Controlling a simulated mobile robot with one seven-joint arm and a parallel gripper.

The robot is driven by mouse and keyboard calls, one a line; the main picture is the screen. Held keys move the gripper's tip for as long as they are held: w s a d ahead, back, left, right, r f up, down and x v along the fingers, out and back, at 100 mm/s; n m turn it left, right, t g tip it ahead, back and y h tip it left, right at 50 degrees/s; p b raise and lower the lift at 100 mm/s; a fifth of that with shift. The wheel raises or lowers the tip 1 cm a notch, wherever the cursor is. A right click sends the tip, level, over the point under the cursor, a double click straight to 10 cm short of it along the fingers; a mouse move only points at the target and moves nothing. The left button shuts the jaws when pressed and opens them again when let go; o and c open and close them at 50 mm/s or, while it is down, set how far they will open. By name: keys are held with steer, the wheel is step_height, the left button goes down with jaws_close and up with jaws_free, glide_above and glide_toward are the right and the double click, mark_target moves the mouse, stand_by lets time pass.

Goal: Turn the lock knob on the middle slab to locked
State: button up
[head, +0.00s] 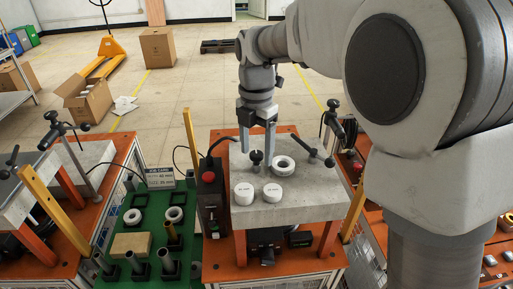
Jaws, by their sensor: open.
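The middle slab (295,205) is a thick light-grey block on an orange stand in the centre of the head view. A small black knob (256,158) stands on its top near the back left edge; it looks like the lock knob. My gripper (257,148) points down over it, open, with one finger to each side of the knob in the picture. I cannot tell whether the fingers touch it or which way the knob is set. A white ring (284,165) lies just right of the right finger.
Two white round pieces (244,194) (272,193) sit on the slab's front left. A black clamp handle (318,153) rises at its right. A control box with a red button (209,178) stands left of the slab. A green board (128,245) with posts and rings lies further left.

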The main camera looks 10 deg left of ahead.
jaws_close()
steer(key=shift+r+m, duration=0.1)
steer(key=shift+m, duration=0.2)
steer(key=m+p, duration=0.1)
steer(key=m, duration=0.2)
steer(key=shift+m+p, duration=0.3)
steer(key=shift+p, duration=0.1)
steer(key=m+p, duration=0.1)
steer(key=m, duration=0.3)
steer(key=shift+m, duration=0.3)
steer(key=m+p, duration=0.1)
steer(key=m, duration=0.3)
steer(key=shift+m+p, duration=0.3)
steer(key=shift+m, duration=2.2)
